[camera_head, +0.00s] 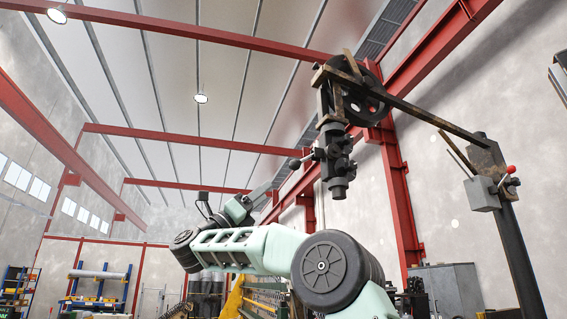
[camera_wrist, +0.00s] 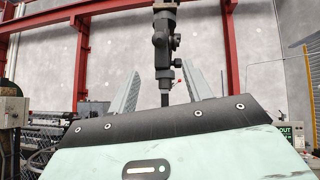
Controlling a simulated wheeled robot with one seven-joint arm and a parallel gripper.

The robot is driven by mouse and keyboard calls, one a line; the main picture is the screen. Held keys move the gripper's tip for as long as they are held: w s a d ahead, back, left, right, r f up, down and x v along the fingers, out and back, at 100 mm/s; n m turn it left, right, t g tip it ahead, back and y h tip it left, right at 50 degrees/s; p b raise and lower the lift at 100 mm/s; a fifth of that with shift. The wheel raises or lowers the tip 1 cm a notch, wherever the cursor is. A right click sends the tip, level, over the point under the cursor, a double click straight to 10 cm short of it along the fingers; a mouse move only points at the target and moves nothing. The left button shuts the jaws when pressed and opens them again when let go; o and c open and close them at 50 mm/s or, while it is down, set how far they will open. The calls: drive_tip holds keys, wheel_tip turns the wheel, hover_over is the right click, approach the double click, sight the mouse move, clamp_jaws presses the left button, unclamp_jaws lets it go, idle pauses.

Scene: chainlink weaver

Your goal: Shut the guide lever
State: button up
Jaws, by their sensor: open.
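A dark guide head (camera_head: 335,160) hangs upright from a rusty bracket in the head view. A short lever with a round knob (camera_head: 295,163) appears to stick out from its left side; I take this as the guide lever. The guide head shows beyond and between the fingers. Contact with the lever is not visible.
A large dark wheel (camera_head: 362,98) sits above the guide head. A post at right carries a grey box (camera_head: 481,194) and a red knob (camera_head: 510,169). A yellow-green machine (camera_head: 265,295) stands low behind my arm. A grey cabinet (camera_head: 448,288) is at lower right.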

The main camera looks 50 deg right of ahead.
sight(301, 162)
drive_tip(key=p+x, duration=0.8)
drive_tip(key=x, duration=0.7)
drive_tip(key=shift+s+r, duration=0.1)
drive_tip(key=shift+r, duration=0.3)
drive_tip(key=shift+s+d+r, duration=0.2)
drive_tip(key=shift+d+r, duration=0.15)
drive_tip(key=shift+d, duration=0.2)
drive_tip(key=shift+c, duration=0.3)
clamp_jaws()
